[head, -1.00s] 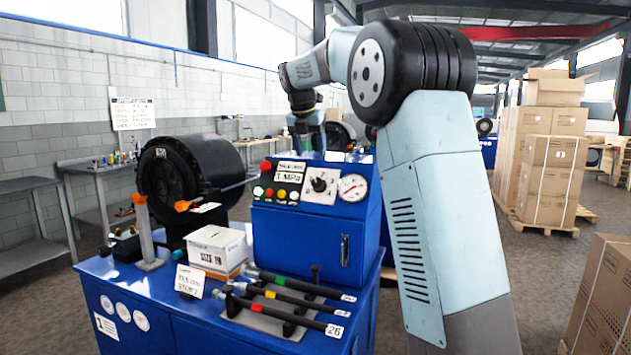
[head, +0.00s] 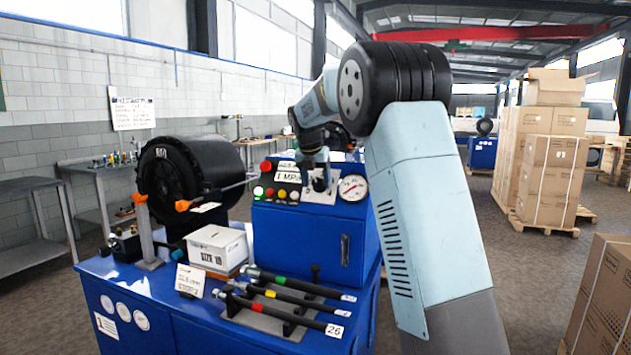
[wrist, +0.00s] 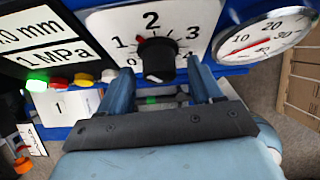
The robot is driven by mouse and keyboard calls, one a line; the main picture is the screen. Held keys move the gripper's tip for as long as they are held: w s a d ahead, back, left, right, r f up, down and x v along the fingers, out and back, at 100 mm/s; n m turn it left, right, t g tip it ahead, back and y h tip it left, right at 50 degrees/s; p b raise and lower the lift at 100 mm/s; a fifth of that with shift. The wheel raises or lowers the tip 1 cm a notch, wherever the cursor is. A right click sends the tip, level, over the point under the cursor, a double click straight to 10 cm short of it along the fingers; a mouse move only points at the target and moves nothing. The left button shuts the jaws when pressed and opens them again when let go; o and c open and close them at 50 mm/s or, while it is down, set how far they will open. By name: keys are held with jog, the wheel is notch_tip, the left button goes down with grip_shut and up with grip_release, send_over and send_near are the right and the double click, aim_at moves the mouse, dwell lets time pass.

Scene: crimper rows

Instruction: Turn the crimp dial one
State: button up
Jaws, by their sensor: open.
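A small red mark shows at the knob's upper left, near the 1; the exact setting is hard to read. My gripper (wrist: 163,80) is open, its two blue fingers apart, with the tips just below and to either side of the knob. I cannot tell whether they touch it.
A pressure gauge (head: 353,188) sits right of the dial. Lit buttons (head: 269,192) and a "1 MPa" display (head: 287,177) are to its left. The bench (head: 130,290) holds hoses (head: 290,300), a white box (head: 217,245) and the black crimper (head: 178,180). Cartons (head: 545,150) stand at right.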

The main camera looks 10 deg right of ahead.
jog(key=shift+c, duration=0.5)
jog(key=c, duration=1)
jog(key=shift+o, duration=0.2)
